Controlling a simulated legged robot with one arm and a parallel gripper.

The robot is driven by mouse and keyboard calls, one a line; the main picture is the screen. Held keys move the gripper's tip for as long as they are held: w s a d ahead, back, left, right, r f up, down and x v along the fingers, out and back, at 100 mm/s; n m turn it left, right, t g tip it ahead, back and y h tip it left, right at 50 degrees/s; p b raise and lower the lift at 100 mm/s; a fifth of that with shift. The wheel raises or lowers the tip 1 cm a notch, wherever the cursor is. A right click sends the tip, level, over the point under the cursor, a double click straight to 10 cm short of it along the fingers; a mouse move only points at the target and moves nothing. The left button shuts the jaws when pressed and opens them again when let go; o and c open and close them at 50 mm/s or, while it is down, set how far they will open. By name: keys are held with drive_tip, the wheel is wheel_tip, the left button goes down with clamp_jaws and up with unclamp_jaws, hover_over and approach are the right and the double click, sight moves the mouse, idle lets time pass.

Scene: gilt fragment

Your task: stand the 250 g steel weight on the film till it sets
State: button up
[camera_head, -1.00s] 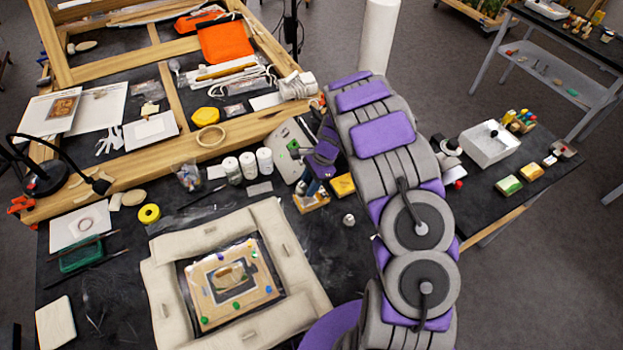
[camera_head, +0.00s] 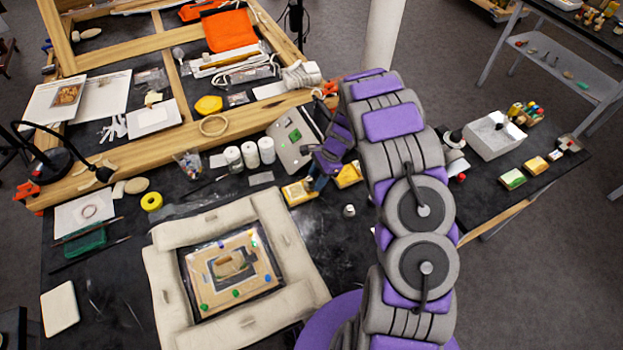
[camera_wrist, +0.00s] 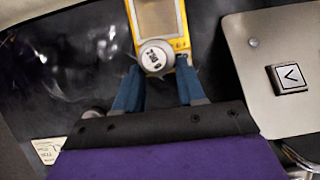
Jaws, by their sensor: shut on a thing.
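My gripper (camera_head: 316,184) is low over the table, beside the grey plate at the centre. In the wrist view its two blue fingers (camera_wrist: 157,90) are shut on a round steel weight (camera_wrist: 155,57), with dark marking on its pale top. The weight is at the near end of a yellow-edged block with a grey window (camera_wrist: 158,17). I cannot tell whether it touches the block. In the head view my gripper hides the weight. The fragment panel (camera_head: 208,290), with coloured pins, lies to the lower left of my gripper. The film on it is hard to make out.
Pale padded bars (camera_head: 165,290) surround the panel. White bottles (camera_head: 250,155) stand left of my gripper. A small metal piece (camera_head: 349,210) stands to the right, and a grey plate (camera_head: 290,138) lies behind. Dark table between gripper and panel is mostly clear.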

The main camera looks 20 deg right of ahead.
drive_tip(key=shift+d, duration=1.05)
drive_tip(key=shift+a+f, duration=0.1)
drive_tip(key=shift+a, duration=1)
drive_tip(key=shift+s+d, duration=0.1)
drive_tip(key=shift+d, duration=1.1)
drive_tip(key=shift+a+f, duration=0.1)
drive_tip(key=shift+a, duration=0.25)
drive_tip(key=shift+d, duration=0.1)
drive_tip(key=o, duration=0.7)
drive_tip(key=shift+o, duration=0.2)
drive_tip(key=shift+d, duration=0.1)
